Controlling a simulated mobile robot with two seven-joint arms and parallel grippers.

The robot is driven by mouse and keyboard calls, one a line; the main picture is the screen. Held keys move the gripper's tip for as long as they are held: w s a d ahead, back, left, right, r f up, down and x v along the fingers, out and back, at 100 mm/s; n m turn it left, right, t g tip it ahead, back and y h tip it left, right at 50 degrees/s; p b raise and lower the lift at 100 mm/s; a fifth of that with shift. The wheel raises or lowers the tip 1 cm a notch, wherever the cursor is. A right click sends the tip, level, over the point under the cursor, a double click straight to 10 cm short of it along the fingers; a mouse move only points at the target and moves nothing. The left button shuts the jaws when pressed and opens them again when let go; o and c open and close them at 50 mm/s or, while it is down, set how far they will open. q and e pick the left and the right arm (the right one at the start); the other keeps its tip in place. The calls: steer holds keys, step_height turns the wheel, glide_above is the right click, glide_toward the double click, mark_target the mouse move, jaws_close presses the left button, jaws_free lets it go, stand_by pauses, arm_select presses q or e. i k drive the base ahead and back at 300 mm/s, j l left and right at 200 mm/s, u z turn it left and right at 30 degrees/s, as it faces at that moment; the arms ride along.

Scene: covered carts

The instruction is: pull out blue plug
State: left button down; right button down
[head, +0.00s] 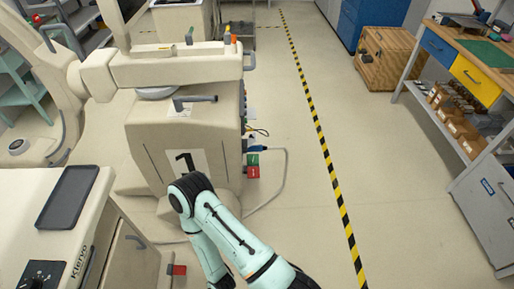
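A small blue plug (257,148) sits at the right side of the beige machine marked 1 (150,150). A grey cable (284,172) runs from it to the right and down to the floor. Whether the plug is fully seated is too small to tell. One of my mint-green arms rises from the bottom edge, bends at a dark joint in front of the machine, and its far part runs back down out of the picture. Neither gripper shows.
Green and red blocks (253,166) sit just below the plug. A beige cabinet with a dark tray (68,197) stands at left. A yellow-black floor stripe (318,122) runs to the right, with open floor around it. A workbench (470,60) stands far right.

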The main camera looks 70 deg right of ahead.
mark_target(253, 149)
steer(key=z, duration=3.1)
steer(key=i, duration=4.7)
steer(key=u, duration=1.15)
